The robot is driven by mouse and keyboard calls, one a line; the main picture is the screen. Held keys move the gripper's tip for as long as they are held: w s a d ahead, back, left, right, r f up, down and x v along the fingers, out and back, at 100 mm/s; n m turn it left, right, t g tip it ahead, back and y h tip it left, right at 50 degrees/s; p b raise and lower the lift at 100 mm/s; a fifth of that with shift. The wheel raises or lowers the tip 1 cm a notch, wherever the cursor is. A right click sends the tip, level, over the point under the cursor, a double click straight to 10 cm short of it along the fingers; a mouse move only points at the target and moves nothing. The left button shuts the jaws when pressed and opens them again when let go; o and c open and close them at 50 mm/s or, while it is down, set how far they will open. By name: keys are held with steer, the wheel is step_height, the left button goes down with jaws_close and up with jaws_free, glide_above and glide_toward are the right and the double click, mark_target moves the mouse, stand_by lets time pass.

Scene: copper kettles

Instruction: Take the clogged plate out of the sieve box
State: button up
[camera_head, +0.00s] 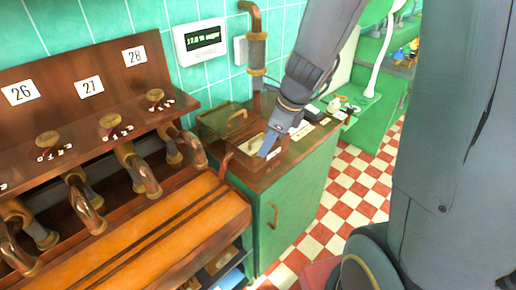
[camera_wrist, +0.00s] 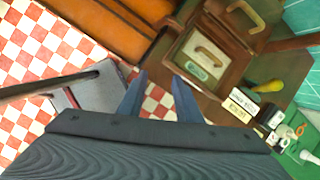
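The sieve box (camera_wrist: 173,55) is a brown wooden box on the cabinet top, open at the top. Inside lies a pale plate (camera_wrist: 190,47) with a tan handle and a greenish oval mark; whether it is clogged I cannot tell. In the head view the plate (camera_head: 252,145) is partly hidden by my gripper (camera_head: 266,152). My gripper also shows in the wrist view (camera_wrist: 159,76); its two blue-grey fingers are apart with nothing between them. The fingertips are beside the box in that view, apart from the plate's handle.
A brown lid-like piece with a handle (camera_head: 236,122) lies behind the box. Cream label cards (camera_wrist: 242,105) and a yellow-handled tool (camera_wrist: 267,87) lie beside it. The green cabinet (camera_head: 300,200) stands next to an orange bench (camera_head: 170,235). Checkered floor (camera_head: 355,180) is open to the right.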

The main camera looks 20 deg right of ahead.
steer(key=w+d+f+m+t, duration=0.15)
steer(key=w+m, duration=0.45)
steer(key=m, duration=0.6)
steer(key=m+t+b, duration=0.1)
steer(key=m+b, duration=0.1)
steer(key=m, duration=1)
glide_toward(258, 138)
steer(key=f, duration=0.2)
steer(key=shift+y, duration=0.3)
steer(key=shift+w+r+x, duration=0.1)
steer(key=shift+w+x, duration=0.1)
steer(key=shift+x, duration=1.6)
steer(key=shift+w+r+x, duration=0.1)
steer(key=shift+w+x, duration=0.1)
steer(key=shift+x, duration=1.55)
jaws_close()
steer(key=shift+w+r, duration=0.1)
